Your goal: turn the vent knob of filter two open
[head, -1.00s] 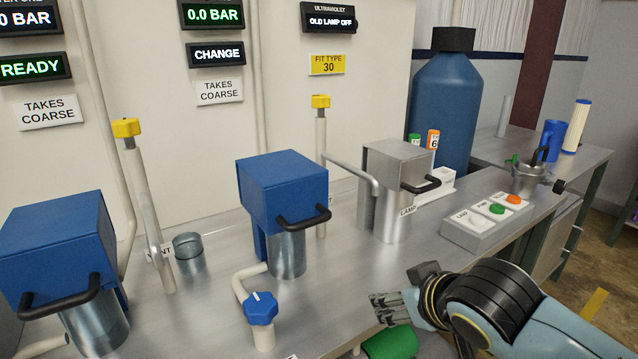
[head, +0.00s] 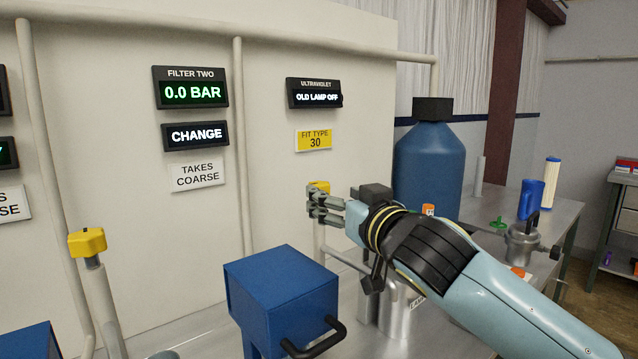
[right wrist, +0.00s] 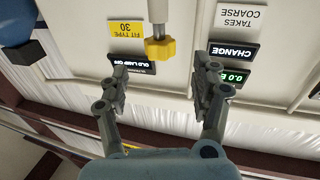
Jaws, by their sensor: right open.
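The yellow vent knob (head: 318,186) tops a pale upright pipe to the right of the blue filter two housing (head: 280,295). My right gripper (head: 322,205) is beside it in the head view, its fingers hiding part of the knob and pipe. In the right wrist view the knob (right wrist: 160,48) shows between the spread fingertips and slightly past them. My right gripper (right wrist: 162,66) is open, and no finger appears to touch the knob. My left gripper is out of view.
Another yellow knob (head: 86,242) stands on a pipe at left. The filter two display (head: 191,94) reads 0.0 BAR, with CHANGE (head: 195,135) below. The silver lamp housing (head: 398,315) is under my right arm. A large blue tank (head: 430,170) stands behind it.

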